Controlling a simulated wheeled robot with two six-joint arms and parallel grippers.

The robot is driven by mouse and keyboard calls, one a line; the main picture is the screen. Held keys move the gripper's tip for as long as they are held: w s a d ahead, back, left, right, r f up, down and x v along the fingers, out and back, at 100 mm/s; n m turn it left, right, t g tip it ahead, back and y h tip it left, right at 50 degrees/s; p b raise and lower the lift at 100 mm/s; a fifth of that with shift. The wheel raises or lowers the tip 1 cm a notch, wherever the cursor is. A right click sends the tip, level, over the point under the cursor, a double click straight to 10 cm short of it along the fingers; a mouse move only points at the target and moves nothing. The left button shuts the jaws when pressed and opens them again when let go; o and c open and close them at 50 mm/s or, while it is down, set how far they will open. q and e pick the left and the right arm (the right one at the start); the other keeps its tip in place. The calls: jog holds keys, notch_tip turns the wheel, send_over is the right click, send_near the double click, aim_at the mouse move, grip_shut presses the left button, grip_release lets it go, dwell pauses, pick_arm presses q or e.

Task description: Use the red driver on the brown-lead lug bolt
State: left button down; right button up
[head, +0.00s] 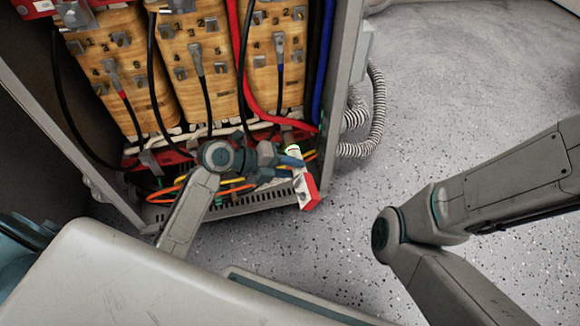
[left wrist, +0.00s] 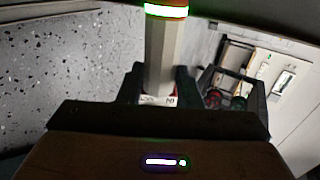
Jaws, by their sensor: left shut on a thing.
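My left gripper (head: 290,160) is shut on the red driver (head: 304,186), in front of the cabinet's lower right corner. The driver has a pale body, a red end and a green-lit ring. I cannot tell which lead is brown. My right gripper is out of view.
The grey cabinet frame (head: 345,60) bounds the blocks on the right, with ribbed conduit (head: 375,110) beside it. Black cables hang before the blocks. A dark rack (left wrist: 245,90) with red and green items shows in the left wrist view. Speckled floor (head: 480,60) is clear.

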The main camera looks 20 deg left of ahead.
aim_at(297, 183)
pick_arm(q)
jog(key=shift+d, duration=0.1)
dwell(0.3)
jog(key=shift+s+d, duration=0.6)
jog(key=shift+s, duration=0.35)
jog(key=shift+s+d, duration=0.6)
jog(key=shift+s, duration=0.3)
